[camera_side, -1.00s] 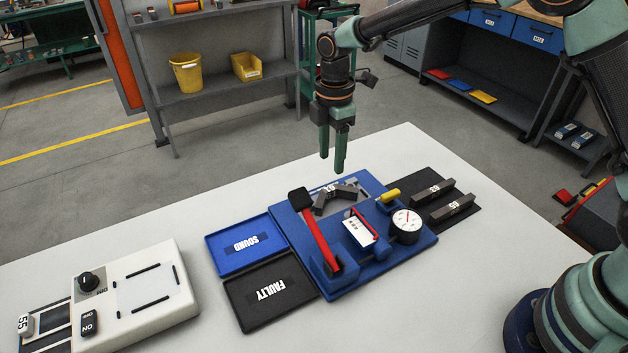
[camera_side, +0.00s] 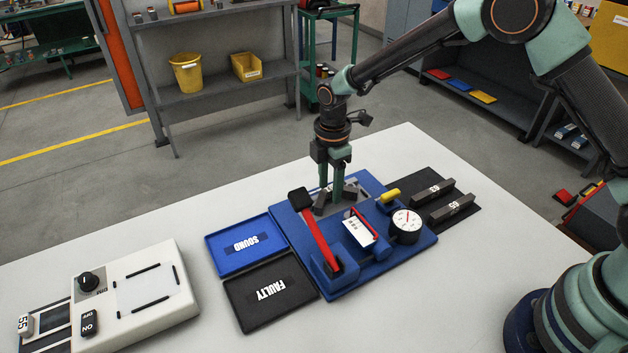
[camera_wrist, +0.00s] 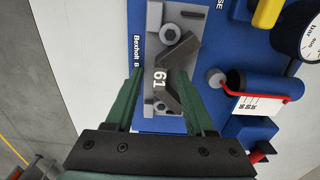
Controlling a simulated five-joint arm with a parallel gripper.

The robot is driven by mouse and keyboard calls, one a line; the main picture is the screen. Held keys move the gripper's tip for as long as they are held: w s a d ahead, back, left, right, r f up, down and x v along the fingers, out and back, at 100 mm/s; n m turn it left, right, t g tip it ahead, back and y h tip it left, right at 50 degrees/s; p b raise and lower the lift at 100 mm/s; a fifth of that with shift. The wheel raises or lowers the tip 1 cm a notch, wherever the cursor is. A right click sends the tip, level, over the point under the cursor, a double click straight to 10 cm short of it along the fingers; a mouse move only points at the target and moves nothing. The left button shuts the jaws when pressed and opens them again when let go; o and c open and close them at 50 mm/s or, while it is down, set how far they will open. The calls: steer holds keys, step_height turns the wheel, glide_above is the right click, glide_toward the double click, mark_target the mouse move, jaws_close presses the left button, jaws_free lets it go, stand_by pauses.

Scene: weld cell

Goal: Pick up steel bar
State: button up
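A bent dark steel bar (camera_wrist: 181,52) with a white label 61 lies on the grey plate (camera_wrist: 186,15) of the blue fixture (camera_wrist: 230,60). In the side view the bar (camera_side: 322,204) is partly hidden by my fingers. My gripper (camera_wrist: 160,72) is open above the bar's bend, with one finger on each side of it in the wrist view. In the side view my gripper (camera_side: 337,198) points straight down over the fixture. I cannot tell whether the fingers touch the bar.
Two straight dark bars (camera_side: 434,192) lie on a black mat (camera_side: 405,184) at right. The fixture carries a red lever (camera_side: 318,238), a yellow handle (camera_side: 390,195) and a dial (camera_side: 406,220). Blue SOUND (camera_side: 222,238) and black FAULTY (camera_side: 243,316) trays lie left of it.

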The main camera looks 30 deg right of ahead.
jaws_close()
steer(key=shift+w+r, duration=0.1)
stand_by(1.2)
